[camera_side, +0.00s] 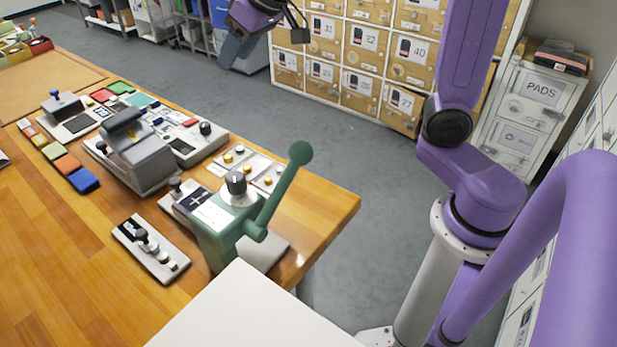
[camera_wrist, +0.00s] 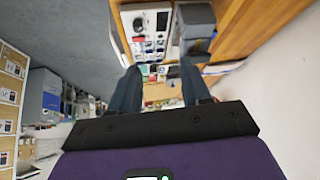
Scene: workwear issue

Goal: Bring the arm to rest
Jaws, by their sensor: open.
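My gripper (camera_side: 236,52) is raised at the top of the side view, in front of the drawer cabinet and the grey floor, well clear of the bench in the picture. Its dark blue-grey fingers point down there. In the wrist view my gripper (camera_wrist: 158,76) shows two fingers spread apart with nothing held between them. My purple arm stands at the right of the side view; part of it between there and the gripper is out of frame.
The wooden bench (camera_side: 60,235) carries a green lever press (camera_side: 225,235), a grey machine (camera_side: 140,155), a small switch panel (camera_side: 150,250) and several coloured blocks. A drawer cabinet (camera_side: 350,62) stands behind. A white surface (camera_side: 250,310) is at the front. Grey floor (camera_side: 290,125) is clear.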

